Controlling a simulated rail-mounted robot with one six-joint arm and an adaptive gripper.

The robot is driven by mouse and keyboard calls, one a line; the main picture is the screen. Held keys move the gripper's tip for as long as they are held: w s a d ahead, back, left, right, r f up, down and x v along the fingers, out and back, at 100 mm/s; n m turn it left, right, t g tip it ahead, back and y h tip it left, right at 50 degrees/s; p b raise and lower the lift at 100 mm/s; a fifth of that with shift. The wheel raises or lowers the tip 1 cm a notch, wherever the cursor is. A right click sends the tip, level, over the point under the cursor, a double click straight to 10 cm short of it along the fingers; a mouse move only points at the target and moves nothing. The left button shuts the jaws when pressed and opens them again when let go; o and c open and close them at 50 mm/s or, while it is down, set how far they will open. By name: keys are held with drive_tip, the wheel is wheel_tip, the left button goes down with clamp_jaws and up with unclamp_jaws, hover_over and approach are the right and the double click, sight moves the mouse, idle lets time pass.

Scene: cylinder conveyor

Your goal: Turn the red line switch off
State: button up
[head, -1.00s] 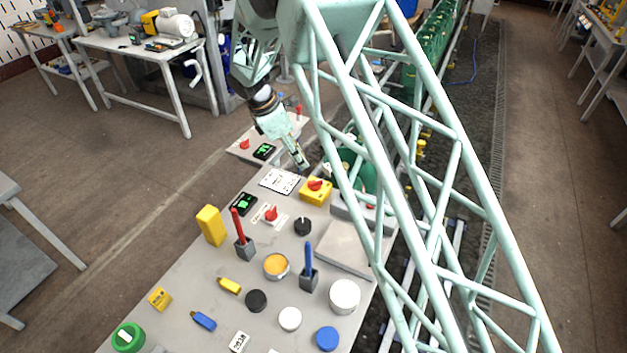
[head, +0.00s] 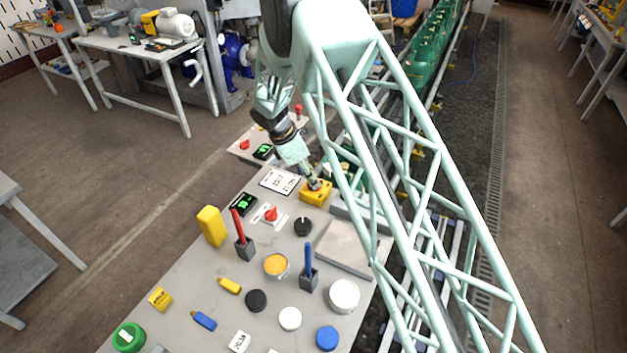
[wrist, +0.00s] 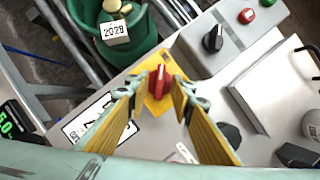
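The red switch (wrist: 159,80) is a rotary knob on a yellow box (wrist: 157,102), seen between my fingertips in the wrist view. In the head view the yellow box (head: 316,194) sits at the panel's far right edge, and my gripper hides most of its knob. My gripper (head: 314,182) points down at the knob. In the wrist view its fingers (wrist: 160,90) are open, one on each side of the knob; I cannot tell whether they touch it. Another red knob (head: 271,214) sits on a white plate nearer on the panel.
A black knob (head: 303,226) and a green display (head: 243,204) are nearby on the panel.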

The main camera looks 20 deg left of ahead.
drive_tip(key=shift+w+d+f, duration=0.15)
drive_tip(key=shift+f, duration=0.4)
drive_tip(key=shift+c, duration=0.7)
clamp_jaws()
